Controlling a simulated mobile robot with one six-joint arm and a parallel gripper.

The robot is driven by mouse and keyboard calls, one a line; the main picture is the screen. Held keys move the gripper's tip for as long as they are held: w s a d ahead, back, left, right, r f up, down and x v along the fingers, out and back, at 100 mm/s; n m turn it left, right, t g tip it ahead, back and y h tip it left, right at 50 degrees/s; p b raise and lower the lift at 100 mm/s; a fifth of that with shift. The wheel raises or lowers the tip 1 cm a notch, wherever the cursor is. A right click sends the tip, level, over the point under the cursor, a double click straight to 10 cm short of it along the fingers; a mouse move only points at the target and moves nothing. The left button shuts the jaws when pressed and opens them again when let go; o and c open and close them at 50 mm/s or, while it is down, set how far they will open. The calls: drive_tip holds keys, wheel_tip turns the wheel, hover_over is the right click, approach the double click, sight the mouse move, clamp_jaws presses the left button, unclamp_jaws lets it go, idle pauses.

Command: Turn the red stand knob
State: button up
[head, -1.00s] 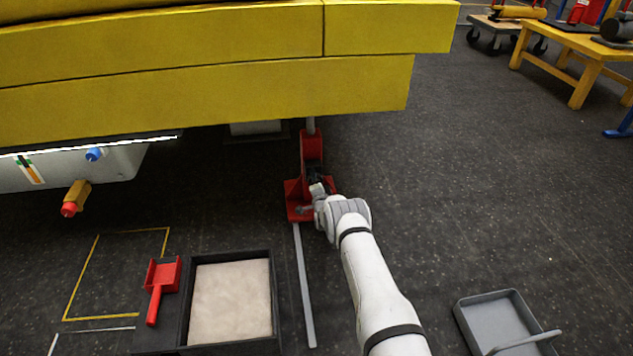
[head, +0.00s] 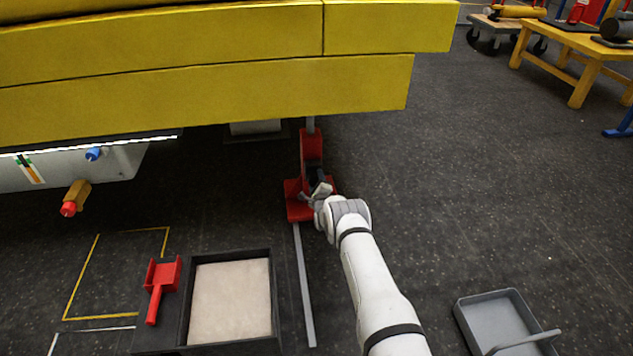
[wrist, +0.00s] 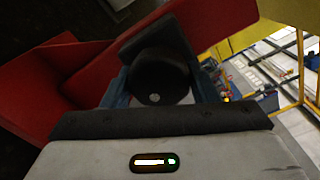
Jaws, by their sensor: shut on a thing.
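The red stand (head: 311,150) stands on the dark floor under the yellow boom (head: 200,88), with a grey post at its top. The knob (wrist: 160,72) is a black round piece on the stand in the wrist view. My gripper (head: 318,192) is at the stand's lower part, just above its red base. In the wrist view, my gripper's fingers (wrist: 162,88) sit on both sides of the knob and are shut on it. The stand's red body (wrist: 75,65) fills the left and top there. In the head view the knob is mostly hidden by my gripper.
A grey bar (head: 304,285) lies on the floor in front of the stand. A grey tray (head: 500,325) is at the lower right.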

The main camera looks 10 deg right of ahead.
drive_tip(key=shift+d+f+m, duration=0.1)
drive_tip(key=shift+d+m, duration=0.2)
drive_tip(key=shift+m, duration=0.4)
drive_tip(key=o, duration=1)
drive_tip(key=shift+a, duration=0.2)
drive_tip(key=s+p, duration=0.4)
drive_tip(key=s, duration=0.4)
